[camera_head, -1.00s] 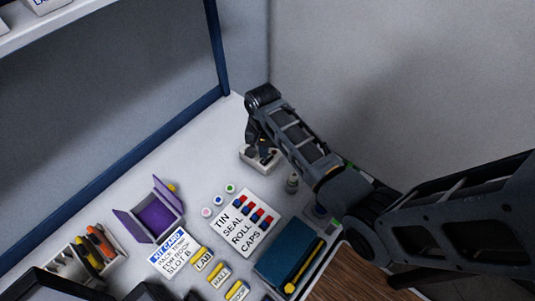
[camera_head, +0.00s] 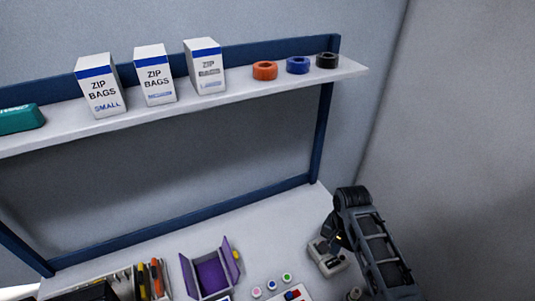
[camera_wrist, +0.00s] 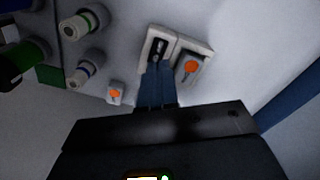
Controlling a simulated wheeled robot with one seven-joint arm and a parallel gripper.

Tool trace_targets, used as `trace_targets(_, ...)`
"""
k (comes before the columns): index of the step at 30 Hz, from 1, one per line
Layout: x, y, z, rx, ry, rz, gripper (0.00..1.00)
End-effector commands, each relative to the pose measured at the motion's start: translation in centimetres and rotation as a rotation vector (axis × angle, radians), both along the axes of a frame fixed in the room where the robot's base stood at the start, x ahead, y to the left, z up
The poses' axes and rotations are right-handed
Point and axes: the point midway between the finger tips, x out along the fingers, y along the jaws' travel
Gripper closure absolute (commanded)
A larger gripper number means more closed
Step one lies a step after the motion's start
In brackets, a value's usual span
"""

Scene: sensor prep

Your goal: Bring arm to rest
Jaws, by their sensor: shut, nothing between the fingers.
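My gripper (camera_head: 336,240) hangs from my bent arm at the right of the bench in the head view, pointing down. It is just above or beside a small white fixture (camera_head: 328,262); I cannot tell whether they touch. In the wrist view my gripper's fingers (camera_wrist: 158,72) are together and empty. They reach toward the white fixture, which there has a dark slot (camera_wrist: 158,48) and an orange-marked block (camera_wrist: 191,66) beside it. The far fingertips are hard to make out in the dim picture.
A purple open box (camera_head: 211,276) and several small coloured-top caps stand on the bench (camera_head: 255,225). A shelf (camera_head: 225,92) above holds zip-bag boxes (camera_head: 154,74) and tape rolls (camera_head: 297,65). White-capped vials (camera_wrist: 84,24) show at left in the wrist view. A wall closes the right side.

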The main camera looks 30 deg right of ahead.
Motion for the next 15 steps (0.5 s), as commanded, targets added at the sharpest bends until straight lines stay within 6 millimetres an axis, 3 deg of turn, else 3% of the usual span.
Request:
trace_targets(7,-0.8,1.1,-0.9,-0.004,-0.03,0.027,1.0)
trace_targets(15,-6.2,7.2,-3.7,-0.053,-0.244,0.2,1.0)
